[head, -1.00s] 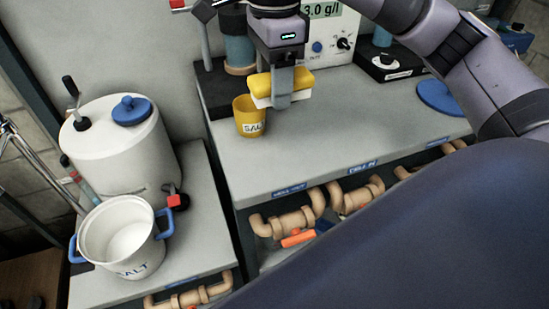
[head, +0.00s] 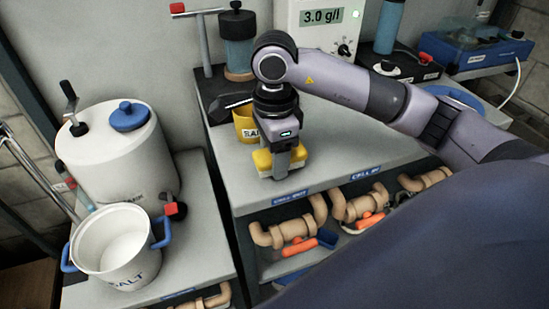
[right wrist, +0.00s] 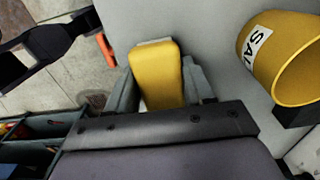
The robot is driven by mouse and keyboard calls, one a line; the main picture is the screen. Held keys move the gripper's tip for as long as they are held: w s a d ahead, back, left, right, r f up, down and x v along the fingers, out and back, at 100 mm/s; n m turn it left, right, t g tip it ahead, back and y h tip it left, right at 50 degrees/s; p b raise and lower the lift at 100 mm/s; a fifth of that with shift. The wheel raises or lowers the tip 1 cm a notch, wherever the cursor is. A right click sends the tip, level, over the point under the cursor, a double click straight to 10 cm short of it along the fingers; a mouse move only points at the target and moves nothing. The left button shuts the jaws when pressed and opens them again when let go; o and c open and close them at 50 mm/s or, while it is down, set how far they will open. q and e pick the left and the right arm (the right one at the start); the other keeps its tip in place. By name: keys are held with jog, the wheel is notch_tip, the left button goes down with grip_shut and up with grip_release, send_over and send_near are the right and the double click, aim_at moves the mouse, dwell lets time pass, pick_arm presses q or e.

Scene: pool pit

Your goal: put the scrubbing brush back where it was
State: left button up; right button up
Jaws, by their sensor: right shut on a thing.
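The scrubbing brush (head: 263,160) has a yellow top and a pale bristle underside. My right gripper (head: 281,165) is shut on it, with its fingers on both sides of the brush. The brush is at the front part of the grey bench (head: 340,165), near the "CELL OUT" label. I cannot tell whether its underside touches the bench. In the right wrist view the brush (right wrist: 156,75) lies between the two fingers (right wrist: 158,90).
A yellow salt cup (head: 243,125) stands just behind the brush, partly hidden by my right gripper. A white salt pot (head: 115,255) with blue handles and a white tank (head: 120,160) stand at left. Pipes (head: 295,228) lie on the shelf below. Bench right of the brush is clear.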

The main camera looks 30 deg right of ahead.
jog(key=shift+f, duration=0.55)
jog(key=shift+f, duration=0.15)
jog(key=o, duration=1)
jog(key=shift+r, duration=0.2)
notch_tip(320, 180, up, 12)
jog(key=shift+p, duration=0.55)
